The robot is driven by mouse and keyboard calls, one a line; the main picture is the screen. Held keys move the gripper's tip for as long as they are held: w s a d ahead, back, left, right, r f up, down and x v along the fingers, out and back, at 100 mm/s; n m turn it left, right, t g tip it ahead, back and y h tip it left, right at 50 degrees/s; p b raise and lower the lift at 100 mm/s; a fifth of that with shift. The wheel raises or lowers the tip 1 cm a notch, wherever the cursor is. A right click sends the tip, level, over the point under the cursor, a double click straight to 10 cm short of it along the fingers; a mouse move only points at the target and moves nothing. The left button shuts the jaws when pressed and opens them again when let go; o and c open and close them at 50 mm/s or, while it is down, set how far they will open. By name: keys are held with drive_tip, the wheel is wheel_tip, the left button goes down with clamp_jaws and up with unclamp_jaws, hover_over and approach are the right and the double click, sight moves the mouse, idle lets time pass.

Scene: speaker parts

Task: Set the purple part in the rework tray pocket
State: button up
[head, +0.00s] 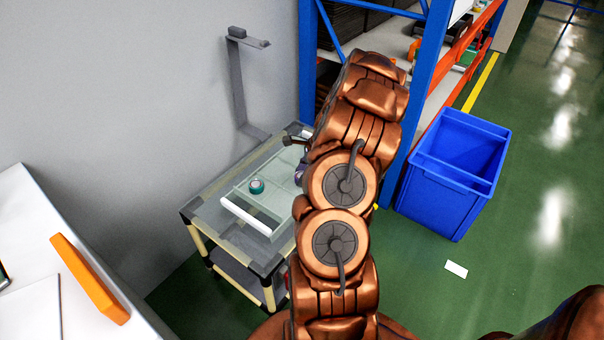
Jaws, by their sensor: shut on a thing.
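The rework tray (245,216) is a pale tray with a white front bar and divided pockets, lying on top of a small cart. A small teal round part (257,186) sits in its left part. The purple part (299,174) shows only as a sliver at the tray's right side, beside my copper arm. My gripper (300,160) is mostly hidden behind the arm, over the tray's right side, shut on the purple part. I cannot tell whether the part touches the tray, and the pockets on that side are hidden.
The cart (201,215) stands against a grey wall, with a grey bracket stand (238,85) behind it. A blue bin (435,190) is on the green floor at right, by blue shelving (423,80). A white table with an orange bar (90,278) is at lower left.

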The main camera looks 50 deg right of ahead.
drive_tip(key=shift+f, duration=0.8)
drive_tip(key=o, duration=1.4)
drive_tip(key=shift+o, duration=0.2)
drive_tip(key=v, duration=1.2)
drive_tip(key=shift+w, duration=0.1)
